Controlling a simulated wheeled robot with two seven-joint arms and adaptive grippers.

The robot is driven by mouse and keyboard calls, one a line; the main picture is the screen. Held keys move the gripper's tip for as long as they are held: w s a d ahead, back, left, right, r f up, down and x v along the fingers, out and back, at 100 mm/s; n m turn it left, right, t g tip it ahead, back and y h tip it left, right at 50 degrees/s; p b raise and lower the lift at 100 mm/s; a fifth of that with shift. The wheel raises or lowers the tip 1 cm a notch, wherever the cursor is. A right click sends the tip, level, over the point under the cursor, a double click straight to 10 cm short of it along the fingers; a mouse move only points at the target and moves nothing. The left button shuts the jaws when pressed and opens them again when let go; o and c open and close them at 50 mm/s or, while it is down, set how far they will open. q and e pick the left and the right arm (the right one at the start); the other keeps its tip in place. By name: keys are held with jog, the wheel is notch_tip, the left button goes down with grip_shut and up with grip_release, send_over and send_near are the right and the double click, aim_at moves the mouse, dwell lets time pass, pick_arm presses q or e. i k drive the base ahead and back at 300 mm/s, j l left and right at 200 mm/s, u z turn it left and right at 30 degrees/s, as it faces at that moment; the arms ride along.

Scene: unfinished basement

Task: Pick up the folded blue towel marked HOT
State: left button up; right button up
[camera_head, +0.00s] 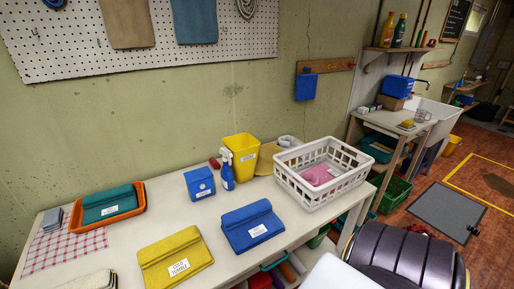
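A folded blue towel (251,228) lies flat on the white table in the head view, right of the middle. It has a small white label whose print is too small to read surely. A folded yellow towel (175,259) lies to its left, nearer the front, with a larger white label. A folded teal towel (108,203) with a white label sits in an orange tray (76,217) at the left. Neither of my grippers is in view, and nothing touches the blue towel.
Behind the blue towel stand a blue box (199,183), a blue spray bottle (227,178) and a yellow bin (243,154). A white basket (311,194) holding pink cloth stands to the right. A checked cloth (66,249) lies at the left. Bare tabletop surrounds the blue towel.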

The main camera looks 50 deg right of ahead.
aim_at(247, 227)
jog(key=z, duration=1.5)
